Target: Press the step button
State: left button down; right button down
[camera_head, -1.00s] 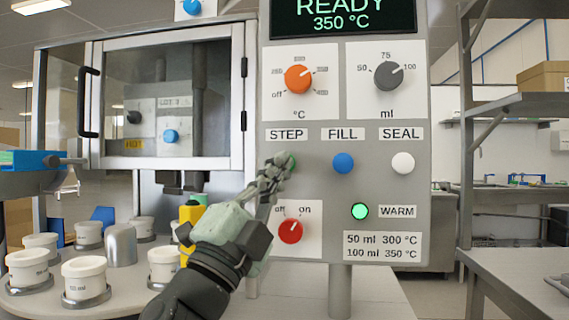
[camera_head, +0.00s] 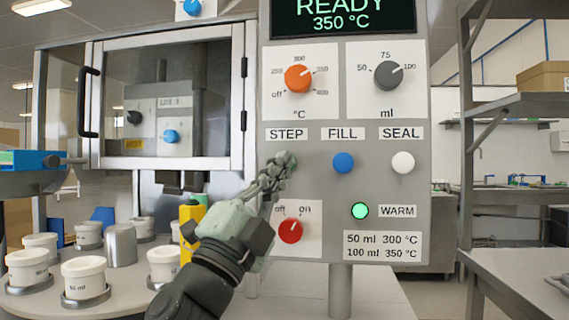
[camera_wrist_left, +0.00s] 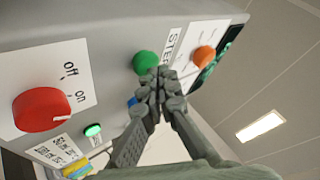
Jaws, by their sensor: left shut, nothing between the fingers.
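The green step button (camera_wrist_left: 145,62) shows clearly in the left wrist view, beside the STEP label (camera_wrist_left: 173,44). In the head view it sits below the STEP label (camera_head: 286,134) and is mostly hidden behind my fingers. My left gripper (camera_head: 281,162) is shut and empty, with its fingertips in front of the button. In the left wrist view the left gripper (camera_wrist_left: 158,76) has its fingertips just beside the button's lower edge. I cannot tell whether they touch it. My right gripper is not in view.
The blue fill button (camera_head: 343,163) and white seal button (camera_head: 403,163) are to the right on the panel. The red knob (camera_head: 290,231) is close below my fingers. A round table (camera_head: 120,302) with white cups stands at left. The WARM lamp (camera_head: 360,211) glows green.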

pick_arm(q)
jog(key=shift+w+r, duration=0.25)
jog(key=shift+w, duration=0.05)
dwell(1.1)
jog(key=shift+s, duration=0.1)
jog(key=shift+s+d+f, duration=0.35)
jog(key=shift+s+f, duration=0.1)
jog(key=shift+f, duration=0.15)
jog(key=shift+a, duration=0.15)
jog(key=shift+s+a+r+p, duration=0.1)
jog(key=shift+s+a+p, duration=0.1)
jog(key=shift+s, duration=0.6)
jog(key=shift+s+a+f+p, duration=0.1)
jog(key=shift+s+a+p, duration=0.1)
jog(key=shift+s, duration=0.65)
jog(key=shift+s+a+r+p, duration=0.1)
jog(key=shift+s+a+p, duration=0.1)
jog(key=shift+s, duration=0.6)
